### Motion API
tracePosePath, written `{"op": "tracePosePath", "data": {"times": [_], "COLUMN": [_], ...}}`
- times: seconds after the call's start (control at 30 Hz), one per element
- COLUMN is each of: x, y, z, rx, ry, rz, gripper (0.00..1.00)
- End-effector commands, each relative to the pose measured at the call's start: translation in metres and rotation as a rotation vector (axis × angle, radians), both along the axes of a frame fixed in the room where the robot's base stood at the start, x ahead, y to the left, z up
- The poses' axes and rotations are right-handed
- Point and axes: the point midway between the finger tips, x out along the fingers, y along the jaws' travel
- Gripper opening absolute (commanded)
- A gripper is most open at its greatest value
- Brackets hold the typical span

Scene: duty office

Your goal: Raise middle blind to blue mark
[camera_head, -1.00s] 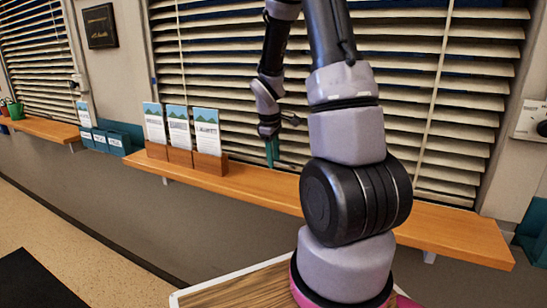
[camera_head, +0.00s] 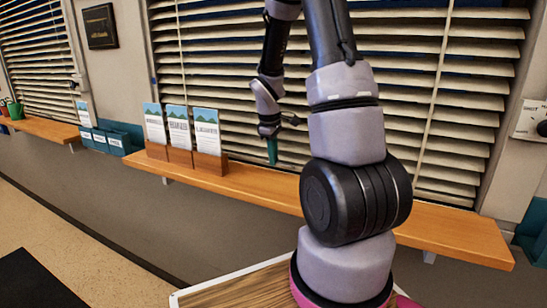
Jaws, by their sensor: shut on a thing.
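The large blind (camera_head: 225,60) in the centre has pale horizontal slats with dark gaps between them. It hangs down behind the wooden sill, and my arm hides part of it. A small bluish spot (camera_head: 153,80) shows at the left edge of its window; I cannot tell for sure that it is the blue mark. My gripper (camera_head: 271,138) is in front of the blind's lower part, just above the sill. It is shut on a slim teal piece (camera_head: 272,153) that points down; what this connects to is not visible.
The wooden sill (camera_head: 450,232) runs below the blind. Leaflet holders (camera_head: 208,165) stand on it left of my gripper. Teal boxes (camera_head: 115,140) are farther left. Another blind (camera_head: 35,50) hangs at far left. A wall control box (camera_head: 534,120) is at right.

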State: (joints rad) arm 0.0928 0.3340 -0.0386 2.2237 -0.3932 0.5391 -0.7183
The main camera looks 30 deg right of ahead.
Motion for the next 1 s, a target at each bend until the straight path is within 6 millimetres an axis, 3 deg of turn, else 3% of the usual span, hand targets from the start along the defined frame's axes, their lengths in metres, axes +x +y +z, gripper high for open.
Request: {"op": "tracePosePath", "data": {"times": [1.0], "x": [0.0006], "y": [-0.0003], "z": [0.0063], "rx": [0.000], "ry": [-0.003], "rz": [0.000], "gripper": [0.00]}}
